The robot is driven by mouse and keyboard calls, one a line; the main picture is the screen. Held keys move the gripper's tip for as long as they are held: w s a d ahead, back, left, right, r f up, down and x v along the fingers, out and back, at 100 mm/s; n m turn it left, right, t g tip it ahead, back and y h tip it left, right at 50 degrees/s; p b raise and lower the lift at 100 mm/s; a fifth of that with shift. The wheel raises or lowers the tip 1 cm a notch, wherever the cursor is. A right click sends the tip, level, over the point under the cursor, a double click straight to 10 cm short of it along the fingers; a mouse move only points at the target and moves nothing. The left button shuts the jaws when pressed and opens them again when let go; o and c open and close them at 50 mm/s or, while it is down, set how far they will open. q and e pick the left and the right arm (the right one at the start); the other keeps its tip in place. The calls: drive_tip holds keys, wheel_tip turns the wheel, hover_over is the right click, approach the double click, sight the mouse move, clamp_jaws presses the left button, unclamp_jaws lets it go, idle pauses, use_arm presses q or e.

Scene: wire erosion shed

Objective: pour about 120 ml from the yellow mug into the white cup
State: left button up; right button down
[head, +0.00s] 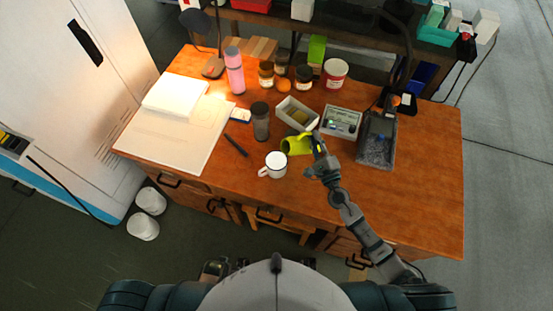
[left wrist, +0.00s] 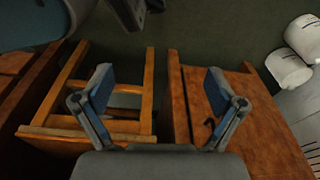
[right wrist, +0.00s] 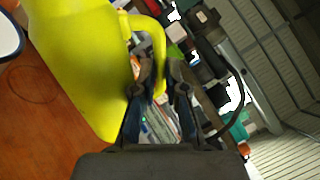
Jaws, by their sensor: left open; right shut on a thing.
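The yellow mug (head: 294,146) is tilted far over on its side in the head view, its mouth toward the left, near the white cup. My right gripper (head: 317,142) is shut on the yellow mug, and the right wrist view shows its fingers (right wrist: 158,85) on the mug's handle (right wrist: 150,45). The white cup (head: 275,167) stands upright on the desk, just left of and nearer than the mug. The white cup's rim (right wrist: 8,38) shows at the left edge of the right wrist view. I cannot see any liquid stream. My left gripper (left wrist: 155,90) is open and empty, below the desk.
Behind the mug are an open white box (head: 296,114), a digital meter (head: 342,122) and a dark tray (head: 376,140). A wooden stool (left wrist: 100,95) is near my left gripper. The desk's right front is clear.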

use_arm(q)
drive_tip(key=shift+s+a+f, duration=0.1)
drive_tip(key=shift+s+f, duration=0.1)
use_arm(e)
drive_tip(key=shift+a+r+n, duration=0.1)
drive_tip(key=shift+r+n, duration=0.15)
drive_tip(key=shift+n, duration=0.15)
use_arm(q)
drive_tip(key=shift+w+r, duration=0.1)
use_arm(e)
drive_tip(key=shift+s, duration=0.1)
drive_tip(key=shift+a+n+y, duration=0.15)
drive_tip(key=shift+n+y, duration=0.25)
drive_tip(key=shift+n, duration=0.2)
use_arm(q)
drive_tip(key=shift+w+r, duration=0.3)
drive_tip(key=shift+r, duration=0.05)
drive_tip(key=shift+d+r, duration=0.1)
drive_tip(key=shift+d, duration=0.1)
use_arm(e)
drive_tip(key=shift+s+a+n, duration=0.1)
drive_tip(key=shift+n, duration=0.2)
